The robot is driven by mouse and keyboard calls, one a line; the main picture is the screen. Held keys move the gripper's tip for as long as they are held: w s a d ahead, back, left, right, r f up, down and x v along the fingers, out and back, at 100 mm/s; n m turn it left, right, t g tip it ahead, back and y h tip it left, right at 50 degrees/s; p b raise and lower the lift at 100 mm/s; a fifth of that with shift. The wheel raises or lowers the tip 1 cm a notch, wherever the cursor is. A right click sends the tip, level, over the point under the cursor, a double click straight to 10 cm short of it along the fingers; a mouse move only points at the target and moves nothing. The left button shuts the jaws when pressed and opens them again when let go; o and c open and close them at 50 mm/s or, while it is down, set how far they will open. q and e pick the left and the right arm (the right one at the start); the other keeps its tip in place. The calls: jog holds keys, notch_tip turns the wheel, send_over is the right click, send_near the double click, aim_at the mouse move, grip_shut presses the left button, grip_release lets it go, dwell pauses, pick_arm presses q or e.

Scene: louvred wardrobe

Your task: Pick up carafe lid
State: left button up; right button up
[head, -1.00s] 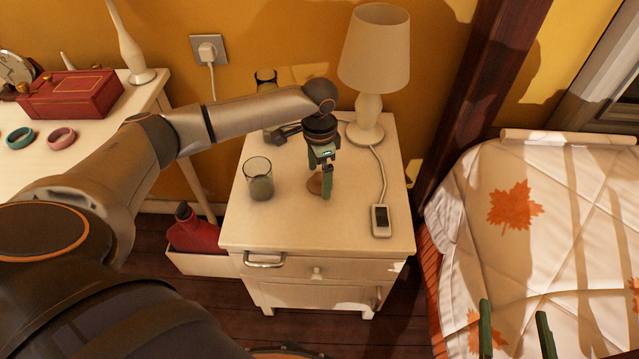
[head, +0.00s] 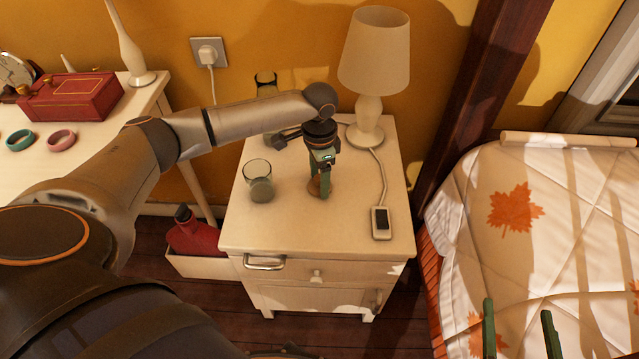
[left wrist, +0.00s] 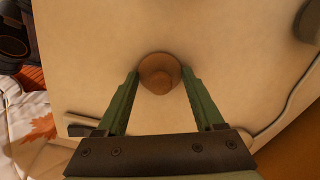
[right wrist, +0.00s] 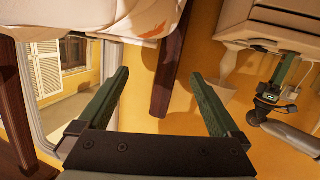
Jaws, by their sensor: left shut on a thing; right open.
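The carafe lid (head: 314,187) is a small round brown piece with a knob, on the nightstand top (head: 340,225). In the left wrist view the lid (left wrist: 159,73) sits between the fingertips of my left gripper (left wrist: 160,75), which are shut on its sides. In the head view my left gripper (head: 321,186) points down and partly hides the lid. The carafe (head: 265,82) is a glass vessel at the back of the nightstand, mostly hidden by my arm. My right gripper (head: 519,308) is open and empty, in front of the bed.
A glass tumbler (head: 258,180) stands left of my left gripper. A lamp (head: 370,105) stands behind it, and a small device with a cord (head: 381,222) lies to the right. The nightstand's front top is clear. The bed (head: 545,210) is at right.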

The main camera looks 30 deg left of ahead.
pick_arm(q)
jog(key=shift+c, duration=0.8)
